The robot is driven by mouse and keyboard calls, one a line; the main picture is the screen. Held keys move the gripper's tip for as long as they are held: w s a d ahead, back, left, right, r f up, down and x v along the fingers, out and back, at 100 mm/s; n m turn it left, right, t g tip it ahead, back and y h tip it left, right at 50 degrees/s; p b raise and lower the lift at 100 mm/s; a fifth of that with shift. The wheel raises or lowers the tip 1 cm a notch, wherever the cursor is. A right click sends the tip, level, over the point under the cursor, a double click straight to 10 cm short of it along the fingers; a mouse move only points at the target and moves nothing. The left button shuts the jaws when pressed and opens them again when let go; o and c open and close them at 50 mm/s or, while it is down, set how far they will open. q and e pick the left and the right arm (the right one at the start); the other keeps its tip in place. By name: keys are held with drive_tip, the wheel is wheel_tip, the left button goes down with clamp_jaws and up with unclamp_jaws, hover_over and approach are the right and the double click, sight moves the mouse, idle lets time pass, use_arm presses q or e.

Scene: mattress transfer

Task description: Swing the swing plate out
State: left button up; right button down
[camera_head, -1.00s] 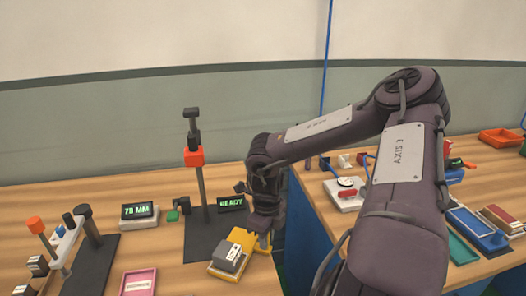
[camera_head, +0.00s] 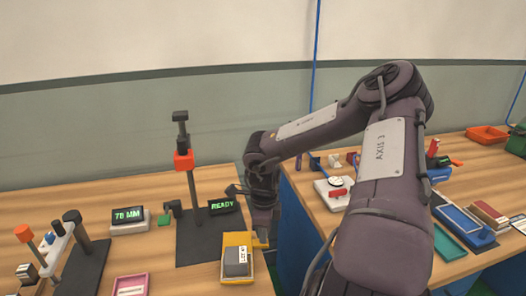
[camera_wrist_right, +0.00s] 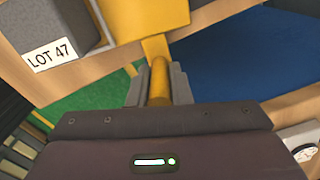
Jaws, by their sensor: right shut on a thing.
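The yellow swing plate (camera_head: 231,239) lies beside the black base of a stand with an orange collar. A grey block (camera_head: 235,263) with a white label sits on it. In the right wrist view the block's label reads LOT 47, and the yellow plate (camera_wrist_right: 148,14) reaches towards my fingers with a yellow handle (camera_wrist_right: 159,80). My right gripper (camera_head: 263,238) is at the plate's right side; in the wrist view its fingers (camera_wrist_right: 159,90) are shut on the handle. My left gripper is not in view.
The stand's post (camera_head: 191,190) rises left of the plate. A READY display (camera_head: 222,205) stands behind it. A pink tray (camera_head: 131,284) lies to the left. A gap separates this table from the right bench, whose blue side (camera_head: 308,222) is near my gripper.

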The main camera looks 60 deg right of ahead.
drive_tip(key=shift+w+d+r, duration=0.1)
drive_tip(key=shift+w+r, duration=0.05)
idle(0.4)
drive_tip(key=c, duration=1.3)
unclamp_jaws()
wheel_tip(320, 180, up, 8)
drive_tip(key=shift+f, duration=0.2)
